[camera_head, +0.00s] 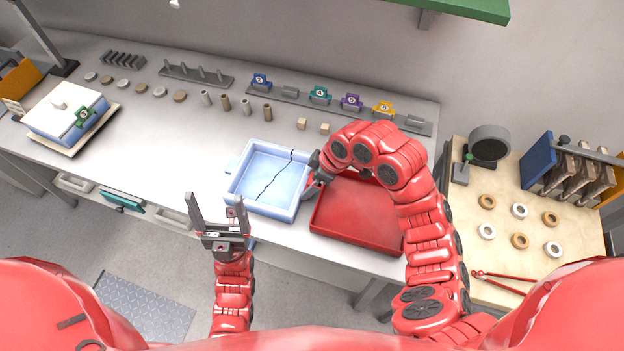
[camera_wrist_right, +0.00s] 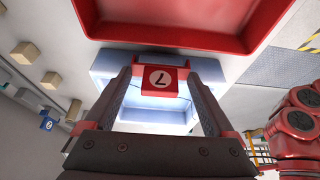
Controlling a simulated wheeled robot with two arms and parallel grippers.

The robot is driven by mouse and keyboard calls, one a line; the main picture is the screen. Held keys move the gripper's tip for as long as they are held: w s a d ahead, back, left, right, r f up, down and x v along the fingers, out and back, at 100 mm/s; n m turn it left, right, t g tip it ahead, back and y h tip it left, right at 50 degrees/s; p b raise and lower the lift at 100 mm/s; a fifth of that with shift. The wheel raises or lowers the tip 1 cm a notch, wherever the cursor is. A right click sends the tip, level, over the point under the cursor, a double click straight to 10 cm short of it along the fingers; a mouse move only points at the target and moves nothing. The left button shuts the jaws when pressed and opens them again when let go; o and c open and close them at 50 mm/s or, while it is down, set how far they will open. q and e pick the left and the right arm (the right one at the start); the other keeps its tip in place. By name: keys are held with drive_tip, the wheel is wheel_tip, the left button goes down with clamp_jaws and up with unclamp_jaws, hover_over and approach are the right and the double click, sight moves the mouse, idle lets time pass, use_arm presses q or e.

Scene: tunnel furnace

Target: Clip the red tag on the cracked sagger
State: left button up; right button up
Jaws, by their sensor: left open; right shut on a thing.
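The cracked sagger (camera_head: 265,207) is a pale blue open box at the middle of the bench, with a dark crack running across its floor. My right gripper (camera_head: 314,183) is at its right wall in the head view. In the right wrist view my right gripper (camera_wrist_right: 161,88) is shut on the red tag (camera_wrist_right: 162,80), which bears a 7. The sagger (camera_wrist_right: 120,68) lies right behind the tag there; I cannot tell if they touch. The tag is hidden in the head view. My left gripper (camera_head: 216,210) is open and empty, in front of the sagger's left side.
A red tray (camera_head: 350,243) stands just right of the sagger, under my right arm. A rack (camera_head: 290,92) with coloured numbered tags runs along the back. A lidded box (camera_head: 60,125) with a green tag is far left.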

drive_tip(key=o, duration=1)
drive_tip(key=shift+s+d+f, duration=0.2)
drive_tip(key=shift+s+f, duration=0.15)
drive_tip(key=shift+f, duration=0.25)
drive_tip(key=shift+w+r, duration=0.1)
drive_tip(key=shift+r, duration=0.05)
drive_tip(key=shift+w+d+r+b, duration=0.1)
drive_tip(key=shift+d+r+b, duration=0.15)
drive_tip(key=shift+r, duration=0.4)
drive_tip(key=shift+w+d+r+b, duration=0.1)
drive_tip(key=shift+r+b, duration=0.1)
drive_tip(key=shift+r, duration=0.4)
drive_tip(key=p+v, duration=0.1)
drive_tip(key=v, duration=1.4)
drive_tip(key=shift+s+a+r+p, duration=0.1)
drive_tip(key=shift+a+r+p, duration=0.05)
drive_tip(key=shift+r+p, duration=0.2)
drive_tip(key=shift+f, duration=0.1)
